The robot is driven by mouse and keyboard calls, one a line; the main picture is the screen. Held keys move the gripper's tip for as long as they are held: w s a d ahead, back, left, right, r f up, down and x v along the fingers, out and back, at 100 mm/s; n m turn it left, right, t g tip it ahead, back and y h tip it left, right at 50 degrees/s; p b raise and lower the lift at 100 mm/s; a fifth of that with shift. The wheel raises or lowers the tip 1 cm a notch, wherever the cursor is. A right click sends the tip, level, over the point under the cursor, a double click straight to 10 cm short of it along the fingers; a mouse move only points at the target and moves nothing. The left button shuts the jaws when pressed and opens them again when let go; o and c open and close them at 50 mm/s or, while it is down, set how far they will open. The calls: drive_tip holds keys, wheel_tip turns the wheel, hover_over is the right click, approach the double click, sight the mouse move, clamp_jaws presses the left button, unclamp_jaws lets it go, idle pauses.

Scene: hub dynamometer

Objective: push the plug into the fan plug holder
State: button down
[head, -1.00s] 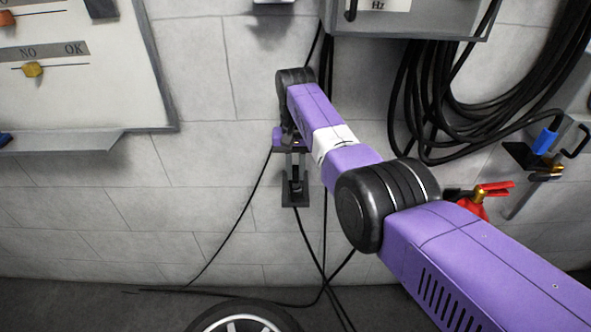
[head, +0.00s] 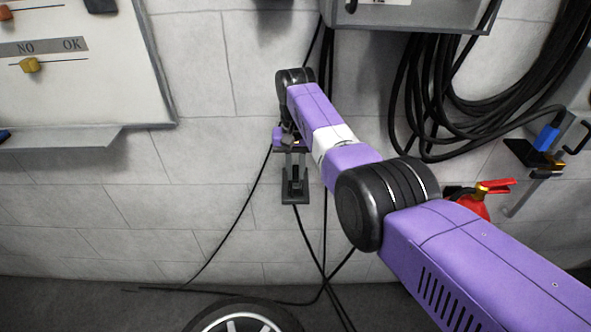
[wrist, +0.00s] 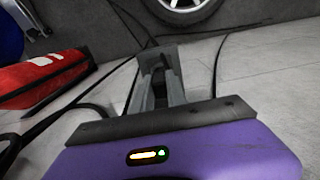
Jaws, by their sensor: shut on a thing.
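My gripper (head: 294,160) is in front of the grey wall, its fingers pointing down toward a small dark holder plate (head: 295,198). In the wrist view my gripper (wrist: 155,92) is shut on a small dark piece, likely the plug (wrist: 152,63), mostly hidden between the fingers. The holder plate (wrist: 170,53) shows just beyond the fingertips. Whether the plug is inside the holder or only against it I cannot tell. A black cable (head: 304,235) runs down from the plate.
Coiled black cable (head: 450,110) hangs nearby. A grey box (head: 410,16) is above. A NO/OK board (head: 90,85) is at left, a wheel (head: 243,318) below.

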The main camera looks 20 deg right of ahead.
drive_tip(key=shift+f, duration=0.3)
drive_tip(key=c, duration=1.3)
unclamp_jaws()
drive_tip(key=shift+o, duration=0.2)
drive_tip(key=shift+r, duration=0.1)
wheel_tip(320, 180, up, 8)
drive_tip(key=shift+f+b, duration=0.15)
drive_tip(key=shift+b, duration=0.15)
drive_tip(key=shift+s+f, duration=0.1)
